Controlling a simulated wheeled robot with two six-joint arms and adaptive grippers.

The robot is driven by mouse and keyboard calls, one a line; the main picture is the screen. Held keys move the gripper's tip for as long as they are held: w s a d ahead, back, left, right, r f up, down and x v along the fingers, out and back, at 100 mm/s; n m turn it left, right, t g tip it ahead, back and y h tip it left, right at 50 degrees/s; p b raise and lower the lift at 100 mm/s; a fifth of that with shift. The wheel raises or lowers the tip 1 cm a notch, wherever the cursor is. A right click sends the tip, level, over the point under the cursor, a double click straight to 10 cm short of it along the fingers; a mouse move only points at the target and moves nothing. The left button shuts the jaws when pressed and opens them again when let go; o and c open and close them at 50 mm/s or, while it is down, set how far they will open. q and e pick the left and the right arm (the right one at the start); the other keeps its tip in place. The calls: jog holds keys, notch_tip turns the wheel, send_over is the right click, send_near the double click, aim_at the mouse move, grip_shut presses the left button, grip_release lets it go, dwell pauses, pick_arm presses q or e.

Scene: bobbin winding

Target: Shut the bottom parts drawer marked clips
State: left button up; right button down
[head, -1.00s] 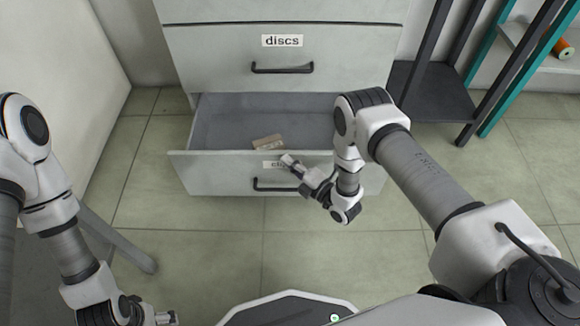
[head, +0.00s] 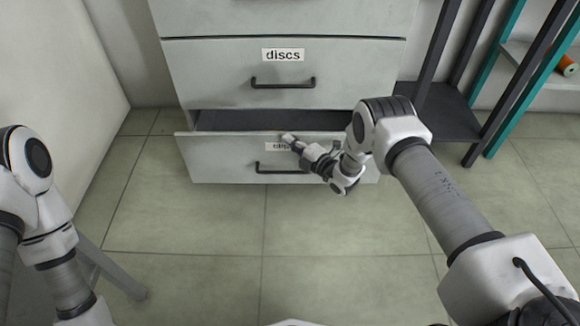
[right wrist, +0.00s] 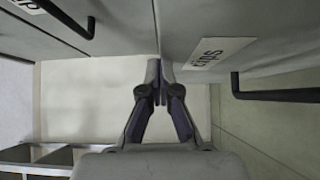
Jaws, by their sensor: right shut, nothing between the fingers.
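The bottom drawer (head: 220,158) has a pale grey front with a label partly hidden by my right gripper and a dark bar handle. It stands partly open, with a narrow dark gap above its front edge. In the right wrist view the bottom drawer front (right wrist: 200,28) shows the label "clips". My right gripper (head: 289,139) is shut and empty, with its tips at the upper part of the drawer front beside the label. The shut fingers (right wrist: 159,75) also show in the right wrist view, close to the drawer front. My left gripper is out of view.
The drawer marked discs (head: 220,75) above is shut and has a dark bar handle. A dark shelf rack (head: 445,115) and a teal-framed shelf with an orange spool (head: 567,66) stand at the right. The tiled floor (head: 200,225) in front is clear.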

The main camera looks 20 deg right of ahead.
jog(key=w+d+b, duration=0.2)
jog(key=w+b, duration=0.2)
jog(key=w, duration=0.3)
jog(key=shift+d, duration=0.2)
